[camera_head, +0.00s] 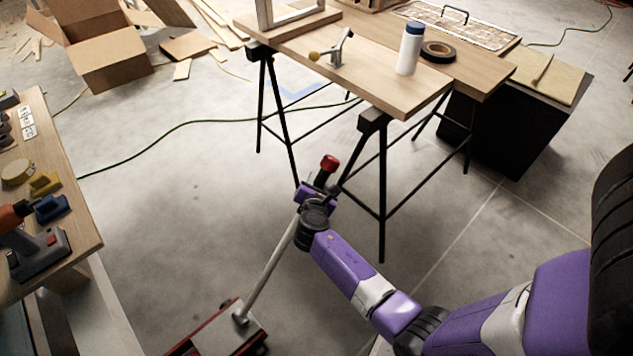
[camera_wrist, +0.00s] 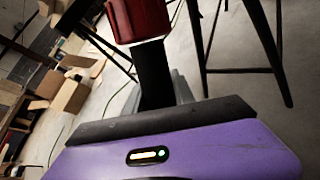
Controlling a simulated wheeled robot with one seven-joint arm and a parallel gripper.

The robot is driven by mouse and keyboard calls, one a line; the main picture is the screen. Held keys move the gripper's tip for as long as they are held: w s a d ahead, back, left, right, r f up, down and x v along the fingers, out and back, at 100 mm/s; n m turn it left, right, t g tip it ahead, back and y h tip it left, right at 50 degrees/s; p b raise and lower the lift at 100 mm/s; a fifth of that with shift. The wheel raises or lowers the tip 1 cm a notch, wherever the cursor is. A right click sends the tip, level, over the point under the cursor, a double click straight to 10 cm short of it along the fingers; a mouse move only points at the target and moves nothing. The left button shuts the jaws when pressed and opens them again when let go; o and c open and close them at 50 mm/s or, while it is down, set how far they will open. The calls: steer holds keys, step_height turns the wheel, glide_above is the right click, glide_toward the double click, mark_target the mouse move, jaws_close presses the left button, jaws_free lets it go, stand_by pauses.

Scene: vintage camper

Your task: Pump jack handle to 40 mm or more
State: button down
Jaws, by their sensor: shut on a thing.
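A floor jack (camera_head: 215,335) with a dark red frame sits on the concrete at the bottom of the head view, partly cut off by the frame edge. Its grey metal handle (camera_head: 268,272) slants up and to the right, ending in a dark grip with a red tip (camera_head: 329,163). My gripper (camera_head: 318,192) is shut around the upper part of the handle, just below the red tip. In the wrist view the handle's red end (camera_wrist: 140,18) rises beyond the purple gripper body. The fingertips are largely hidden, and no millimetre reading shows.
A wooden-topped table on black trestle legs (camera_head: 383,190) stands just behind and right of the handle. A workbench with tools (camera_head: 65,185) is at the left. A green cable (camera_head: 180,128) crosses the floor. Open concrete lies between the bench and the jack.

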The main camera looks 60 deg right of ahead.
steer(key=c, duration=1.1)
jaws_free()
steer(key=shift+s+d+f, duration=0.45)
steer(key=shift+f, duration=0.05)
steer(key=shift+c, duration=0.2)
steer(key=shift+o, duration=0.4)
steer(key=shift+w+r, duration=0.15)
steer(key=shift+a, duration=0.1)
steer(key=p+v, duration=0.1)
steer(key=v, duration=0.6)
steer(key=shift+a+r+p, duration=0.25)
steer(key=shift+a+p, duration=0.05)
steer(key=shift+p, duration=0.05)
